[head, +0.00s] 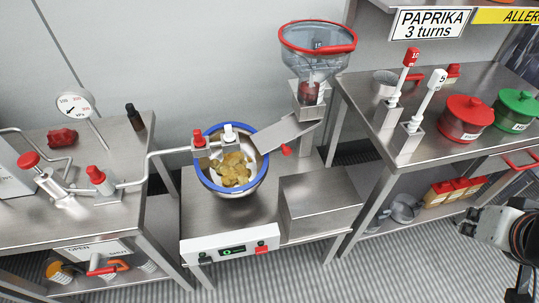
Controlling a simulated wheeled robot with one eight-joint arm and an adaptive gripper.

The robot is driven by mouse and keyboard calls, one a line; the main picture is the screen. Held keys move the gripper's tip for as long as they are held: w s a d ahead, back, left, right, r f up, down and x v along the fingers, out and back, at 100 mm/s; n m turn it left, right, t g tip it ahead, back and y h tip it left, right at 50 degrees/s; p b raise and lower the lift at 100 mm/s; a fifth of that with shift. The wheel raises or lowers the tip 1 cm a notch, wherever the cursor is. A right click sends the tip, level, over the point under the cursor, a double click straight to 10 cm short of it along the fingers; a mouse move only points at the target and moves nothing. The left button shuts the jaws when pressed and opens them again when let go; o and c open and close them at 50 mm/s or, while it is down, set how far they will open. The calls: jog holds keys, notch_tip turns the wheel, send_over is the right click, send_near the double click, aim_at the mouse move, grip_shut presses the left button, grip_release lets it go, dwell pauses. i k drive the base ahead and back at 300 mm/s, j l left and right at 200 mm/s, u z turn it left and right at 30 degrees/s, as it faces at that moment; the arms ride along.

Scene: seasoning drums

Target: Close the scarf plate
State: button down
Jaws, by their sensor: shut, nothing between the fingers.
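A sloped metal plate (286,131) runs down from under the clear hopper (317,60) toward the blue-rimmed drum (228,187). It looks like the scarf plate, but no label on it is readable. A red knob (286,150) shows at its lower edge. The hopper has a red rim and looks empty. The drum holds yellow chips (233,170). My gripper (468,228) is at the right edge, shut and empty, well apart from the plate. Part of my arm is cut off by the frame.
A metal box (318,205) stands right of the drum, above a front panel (230,246) with a red button. The right table (440,125) carries upright dispensers, a red pot (466,118) and a green pot (518,108). The left table (110,205) carries pipes and a gauge (74,107).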

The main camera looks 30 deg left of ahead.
aim_at(275, 136)
jog(key=k+j+u, duration=0.2)
jog(key=k+j, duration=0.6)
jog(key=j, duration=0.15)
